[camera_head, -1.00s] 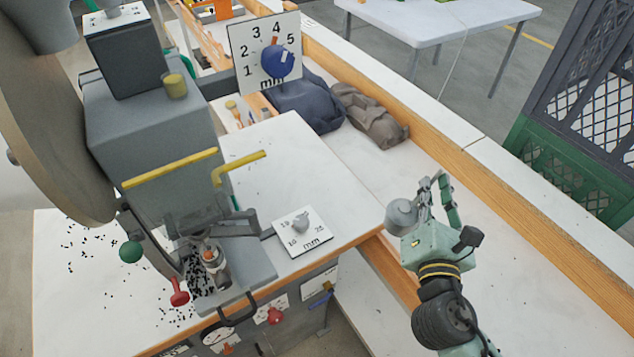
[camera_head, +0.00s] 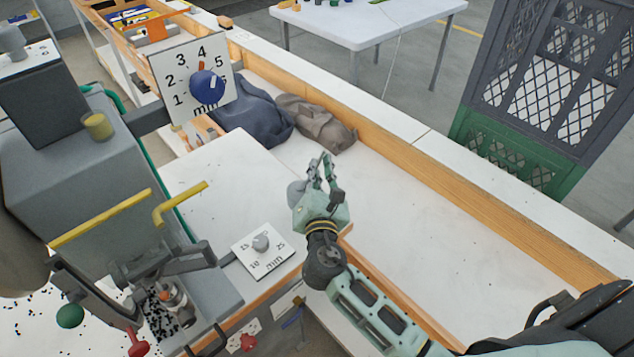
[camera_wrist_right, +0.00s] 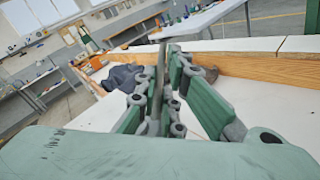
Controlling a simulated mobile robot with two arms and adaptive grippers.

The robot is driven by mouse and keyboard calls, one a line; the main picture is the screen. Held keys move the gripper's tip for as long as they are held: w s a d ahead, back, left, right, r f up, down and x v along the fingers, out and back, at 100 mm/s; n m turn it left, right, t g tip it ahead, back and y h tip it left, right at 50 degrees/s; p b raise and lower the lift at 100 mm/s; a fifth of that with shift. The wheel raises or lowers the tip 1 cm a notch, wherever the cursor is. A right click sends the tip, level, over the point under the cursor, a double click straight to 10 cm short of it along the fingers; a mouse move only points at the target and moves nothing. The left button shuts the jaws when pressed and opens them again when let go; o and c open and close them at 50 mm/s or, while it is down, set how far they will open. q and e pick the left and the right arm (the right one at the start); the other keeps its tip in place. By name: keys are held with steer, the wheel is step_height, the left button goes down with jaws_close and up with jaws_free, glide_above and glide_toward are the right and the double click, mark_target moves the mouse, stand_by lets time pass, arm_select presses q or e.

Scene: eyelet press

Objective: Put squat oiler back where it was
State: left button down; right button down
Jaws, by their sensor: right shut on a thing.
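The squat oiler (camera_head: 295,192) shows as a small grey rounded body at the left side of my right gripper (camera_head: 322,168), partly hidden by it. My right gripper is shut on it and holds it in the air, beyond the right edge of the press table. In the right wrist view, the fingers (camera_wrist_right: 160,65) close around a thin grey upright part, and the oiler's round body does not show clearly. My left gripper is not in view.
The press table (camera_head: 215,180) carries a small dial plate (camera_head: 262,252) and a larger mm dial (camera_head: 208,85) stands above. A dark blue cloth (camera_head: 255,118) and a brown cloth (camera_head: 318,122) lie in the white trough (camera_head: 440,235). A crate (camera_head: 540,75) stands right.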

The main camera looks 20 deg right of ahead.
step_height(320, 180, down, 4)
steer(key=shift+r, duration=0.1)
steer(key=shift+f, duration=0.2)
steer(key=c, duration=1.9)
jaws_free()
steer(key=shift+o, duration=0.2)
